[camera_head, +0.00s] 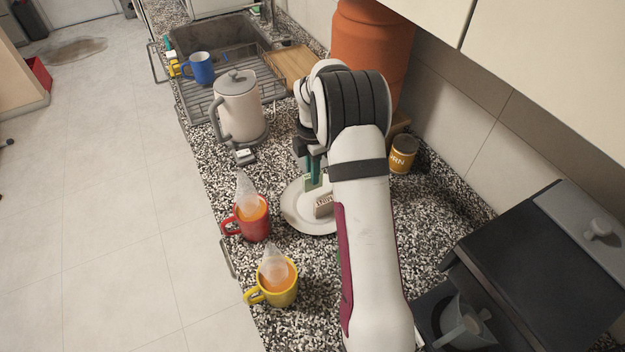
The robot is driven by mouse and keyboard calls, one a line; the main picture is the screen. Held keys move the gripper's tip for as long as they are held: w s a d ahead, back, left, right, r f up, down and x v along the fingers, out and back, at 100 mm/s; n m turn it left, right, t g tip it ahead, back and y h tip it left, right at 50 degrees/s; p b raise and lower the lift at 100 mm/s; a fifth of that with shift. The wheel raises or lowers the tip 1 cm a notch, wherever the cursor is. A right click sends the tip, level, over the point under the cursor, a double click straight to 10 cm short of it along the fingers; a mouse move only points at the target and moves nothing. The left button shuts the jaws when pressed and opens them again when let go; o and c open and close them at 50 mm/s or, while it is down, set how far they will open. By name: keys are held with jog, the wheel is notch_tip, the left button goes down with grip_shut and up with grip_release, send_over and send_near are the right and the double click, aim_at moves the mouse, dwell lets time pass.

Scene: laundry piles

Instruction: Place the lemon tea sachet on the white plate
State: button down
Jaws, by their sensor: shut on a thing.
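The white plate (292,213) lies on the speckled counter, partly hidden behind my arm. My gripper (313,178) points down over the plate, its lower end close to the plate's surface. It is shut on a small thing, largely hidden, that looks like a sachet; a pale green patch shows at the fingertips. A beige and brown packet (323,206) with dark lettering, too small to read, is at the plate's right side, next to my arm. I cannot tell which of these is the lemon tea sachet, nor whether the held thing touches the plate.
A red mug (250,228) and a yellow mug (282,296), both with orange drink and clear bags, stand left of and below the plate. A white kettle (237,108) stands behind. A labelled tin (403,154) and a dark machine (540,260) are on the right.

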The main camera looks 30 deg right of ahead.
aim_at(313, 188)
notch_tip(313, 188, down, 3)
jog(key=shift+f, duration=0.15)
jog(key=shift+f, duration=0.15)
jog(key=c, duration=0.8)
grip_release()
jog(key=shift+c, duration=0.2)
notch_tip(313, 188, up, 12)
jog(key=shift+r, duration=0.2)
jog(key=s+a+r+m, duration=0.6)
jog(key=s+a+m, duration=0.1)
jog(key=s+a, duration=0.1)
jog(key=s+a+m+y, duration=0.1)
jog(key=s+a+m, duration=0.4)
jog(key=s+m, duration=0.3)
jog(key=s+a+m, duration=0.5)
jog(key=s+m, duration=0.3)
jog(key=s, duration=0.8)
jog(key=shift+a+f+m+y, duration=0.25)
jog(key=shift+f+m+y, duration=0.05)
jog(key=shift+f+y, duration=0.1)
jog(key=shift+s, duration=0.1)
